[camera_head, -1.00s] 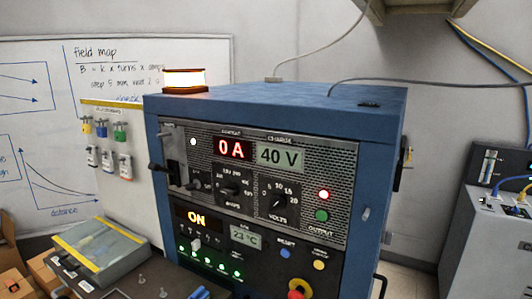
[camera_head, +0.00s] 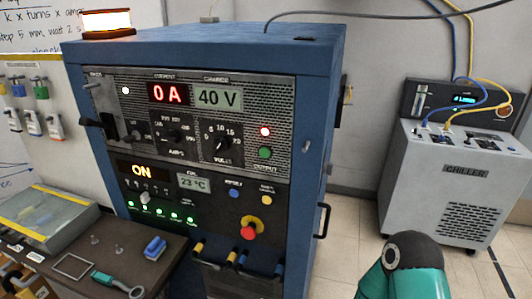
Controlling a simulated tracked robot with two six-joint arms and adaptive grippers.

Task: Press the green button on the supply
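The supply (camera_head: 320,160) is a tall blue cabinet with a dark perforated front panel. Nothing touches or covers the button. The displays read 0 A (camera_head: 168,94) and 40 V (camera_head: 219,98). A teal link of my arm shows at the bottom right, apart from the supply. Neither gripper shows in the view.
A red knob (camera_head: 248,232) on a yellow collar, a blue button (camera_head: 233,193) and a yellow button (camera_head: 267,200) sit lower on the panel. A grey chiller (camera_head: 455,172) stands at the right. A bench with small tools is at the lower left. Floor shows between supply and chiller.

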